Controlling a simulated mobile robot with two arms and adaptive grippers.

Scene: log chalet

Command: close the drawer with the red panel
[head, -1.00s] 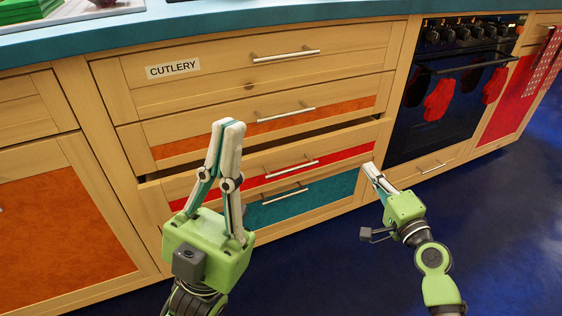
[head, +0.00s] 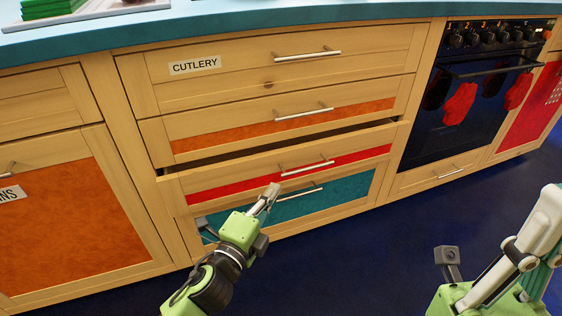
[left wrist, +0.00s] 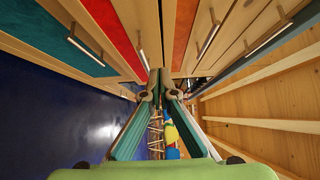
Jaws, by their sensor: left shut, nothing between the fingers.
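The drawer with the red panel (head: 228,185) stands partly pulled out, with a dark gap above its front. It has a bar handle (head: 307,168). My left gripper (head: 272,190) is shut and empty, close to the lower edge of this drawer's front, below and left of the handle. I cannot tell whether it touches. In the left wrist view the shut fingertips (left wrist: 160,85) point along the drawer fronts, and the red panel (left wrist: 112,35) runs at upper left. My right gripper (head: 548,200) is at the right edge, away from the drawers and partly cut off; its jaw state is unclear.
An orange-panel drawer (head: 215,139) and a drawer labelled CUTLERY (head: 230,72) are above, and a teal-panel drawer (head: 345,192) is below. An oven (head: 440,130) with red mitts stands to the right. The blue floor (head: 370,255) in front is clear.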

